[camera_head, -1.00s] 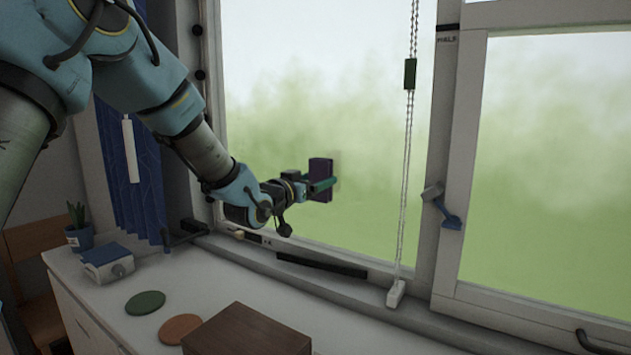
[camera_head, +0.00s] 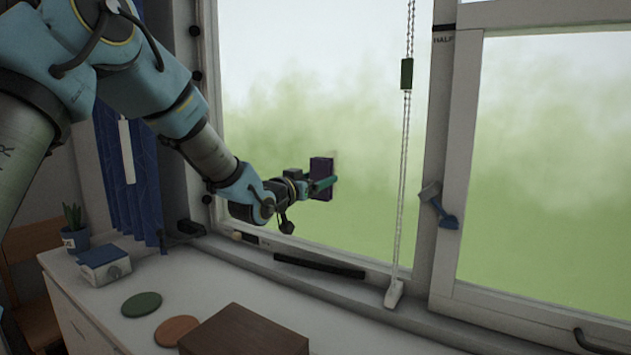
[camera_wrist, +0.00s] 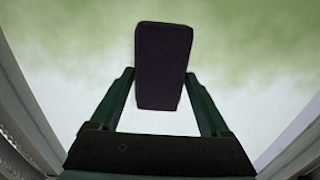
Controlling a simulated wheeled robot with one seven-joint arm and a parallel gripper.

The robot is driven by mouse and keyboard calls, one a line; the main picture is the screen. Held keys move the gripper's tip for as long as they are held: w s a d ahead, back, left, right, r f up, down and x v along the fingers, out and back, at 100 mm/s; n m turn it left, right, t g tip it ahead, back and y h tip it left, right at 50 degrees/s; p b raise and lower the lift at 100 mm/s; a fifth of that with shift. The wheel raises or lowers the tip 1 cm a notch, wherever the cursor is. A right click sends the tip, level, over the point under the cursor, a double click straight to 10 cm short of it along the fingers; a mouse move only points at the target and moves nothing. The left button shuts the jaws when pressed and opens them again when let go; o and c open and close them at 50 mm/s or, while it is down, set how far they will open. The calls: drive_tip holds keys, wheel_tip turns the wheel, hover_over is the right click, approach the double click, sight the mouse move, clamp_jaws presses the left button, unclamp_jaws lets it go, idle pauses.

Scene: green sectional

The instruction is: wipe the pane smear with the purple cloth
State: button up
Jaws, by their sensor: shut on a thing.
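The purple cloth (camera_head: 320,179) is a dark, flat block-like pad held upright at the left window pane (camera_head: 270,110). In the wrist view the cloth (camera_wrist: 162,65) stands between the two green fingers of my gripper (camera_wrist: 160,90), with the hazy pane beyond. A faint pale patch (camera_head: 335,160) shows on the pane at the cloth's upper right edge; the rest of it may be hidden behind the cloth. I cannot tell whether the cloth touches the glass.
A white blind cord (camera_head: 402,170) with a green toggle hangs right of the cloth. A dark bar (camera_head: 318,265) lies on the sill. A brown box (camera_head: 245,330), two discs and a plant (camera_head: 75,232) stand on the counter.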

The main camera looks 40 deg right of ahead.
sight(327, 166)
drive_tip(key=shift+d, duration=0.1)
drive_tip(key=shift+s+d+b, duration=0.2)
drive_tip(key=shift+s+b, duration=0.45)
drive_tip(key=shift+s, duration=0.35)
drive_tip(key=shift+s+d+b, duration=0.2)
drive_tip(key=shift+s+b, duration=0.45)
drive_tip(key=shift+s, duration=0.3)
drive_tip(key=shift+d+r, duration=0.1)
drive_tip(key=shift+r, duration=0.85)
drive_tip(key=shift+w+a, duration=0.25)
drive_tip(key=shift+w, duration=0.75)
drive_tip(key=shift+w+a, duration=0.25)
drive_tip(key=shift+w, duration=0.7)
drive_tip(key=shift+a+r+p, duration=0.1)
drive_tip(key=shift+r+p, duration=0.3)
drive_tip(key=shift+r, duration=0.45)
drive_tip(key=shift+s+d+f+b, duration=0.1)
drive_tip(key=shift+s+d+b, duration=0.1)
drive_tip(key=shift+s+b, duration=0.35)
drive_tip(key=shift+s+d+f+b, duration=0.1)
drive_tip(key=shift+s+d+b, duration=0.1)
drive_tip(key=shift+s+b, duration=0.3)
drive_tip(key=shift+s+d+r+b, duration=0.1)
drive_tip(key=shift+s+d+b, duration=0.1)
drive_tip(key=shift+s, duration=0.25)
drive_tip(key=shift+s+d+r+b, duration=0.1)
drive_tip(key=shift+s+b, duration=0.05)
drive_tip(key=shift+s, duration=0.3)
